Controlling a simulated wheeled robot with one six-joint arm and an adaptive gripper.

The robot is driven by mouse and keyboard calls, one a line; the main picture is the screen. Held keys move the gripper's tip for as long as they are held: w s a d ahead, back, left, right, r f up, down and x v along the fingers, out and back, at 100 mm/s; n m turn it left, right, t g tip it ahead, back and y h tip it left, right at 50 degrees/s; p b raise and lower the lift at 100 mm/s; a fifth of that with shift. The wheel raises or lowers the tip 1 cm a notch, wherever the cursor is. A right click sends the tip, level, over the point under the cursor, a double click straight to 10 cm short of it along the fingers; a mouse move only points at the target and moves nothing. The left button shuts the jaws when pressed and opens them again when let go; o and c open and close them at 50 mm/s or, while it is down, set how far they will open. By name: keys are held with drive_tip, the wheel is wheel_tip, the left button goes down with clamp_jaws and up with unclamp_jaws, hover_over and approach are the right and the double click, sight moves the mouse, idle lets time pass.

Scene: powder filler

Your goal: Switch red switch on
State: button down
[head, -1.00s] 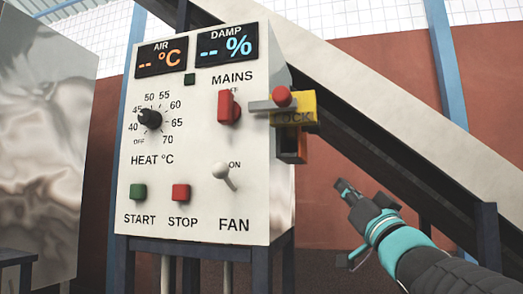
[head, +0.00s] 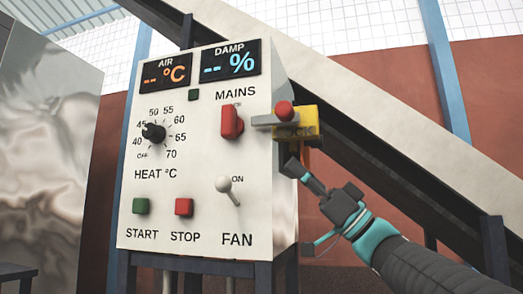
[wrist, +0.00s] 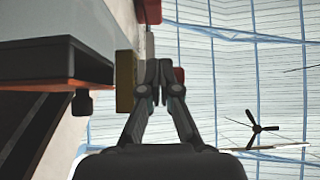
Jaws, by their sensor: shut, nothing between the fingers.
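The red mains switch (head: 232,122) sits on the white panel (head: 200,95) under the word MAINS. Just right of it, a yellow lock block (head: 308,120) with a grey bar (head: 266,120) and a red knob (head: 284,108) stands at the panel's edge. The bar's left end is close to the switch. My gripper (head: 294,168) is shut and empty, just below the lock block, lower right of the switch. In the wrist view its closed fingertips (wrist: 153,95) are beside the yellow block (wrist: 125,82); I cannot tell whether they touch.
The panel also carries a heat dial (head: 153,132), a green start button (head: 140,206), a red stop button (head: 184,206) and a fan toggle (head: 228,190). A sloping beam (head: 400,110) runs behind my arm. A shiny metal cabinet (head: 45,150) stands at the left.

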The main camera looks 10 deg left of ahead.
sight(233, 129)
drive_tip(key=p+x, duration=0.2)
drive_tip(key=x, duration=0.8)
drive_tip(key=shift+p, duration=0.3)
drive_tip(key=shift+w+a+f, duration=0.15)
drive_tip(key=shift+a, duration=1.1)
drive_tip(key=shift+a+t, duration=0.3)
drive_tip(key=shift+a, duration=0.35)
